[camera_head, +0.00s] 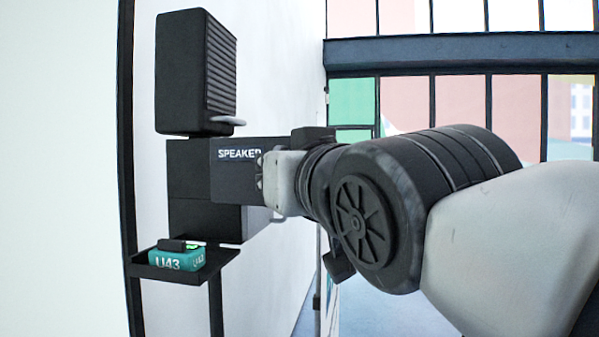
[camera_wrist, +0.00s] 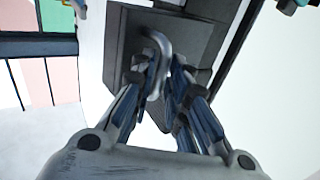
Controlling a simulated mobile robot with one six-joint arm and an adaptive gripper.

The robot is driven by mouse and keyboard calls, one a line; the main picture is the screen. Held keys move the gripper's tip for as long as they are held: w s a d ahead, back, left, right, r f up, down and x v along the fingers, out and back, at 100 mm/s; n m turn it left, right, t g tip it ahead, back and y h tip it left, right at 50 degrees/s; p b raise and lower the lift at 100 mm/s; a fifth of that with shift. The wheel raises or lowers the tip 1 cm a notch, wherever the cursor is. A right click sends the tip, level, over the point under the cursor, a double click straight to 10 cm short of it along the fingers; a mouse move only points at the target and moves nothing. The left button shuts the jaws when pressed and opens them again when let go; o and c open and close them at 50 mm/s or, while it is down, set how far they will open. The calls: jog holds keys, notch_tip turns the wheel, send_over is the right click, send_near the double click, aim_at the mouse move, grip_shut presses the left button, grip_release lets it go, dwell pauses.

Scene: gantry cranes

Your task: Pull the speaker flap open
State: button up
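The dark panel lettered SPEAKER (camera_head: 232,154) is on the wall unit, below a ribbed black box. My gripper (camera_wrist: 161,72) is in front of a dark grey face (camera_wrist: 190,38), seen close up in the wrist view. A curved grey handle (camera_wrist: 160,47) stands out from this face and lies between my two fingers. The fingers slant inward toward the handle; whether both press on it is unclear. In the head view my wrist reaches the panel's right edge, and the fingers are largely hidden.
A ribbed black box (camera_head: 195,70) with a light handle (camera_head: 228,121) stands above. A small black shelf (camera_head: 185,274) below holds a teal box marked U43 (camera_head: 172,260). The white wall runs behind. Framed windows (camera_head: 460,105) are at the right.

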jog(key=o, duration=0.3)
jog(key=shift+w+a+r, duration=0.1)
jog(key=shift+a, duration=0.1)
jog(key=shift+d, duration=0.1)
jog(key=v, duration=1.2)
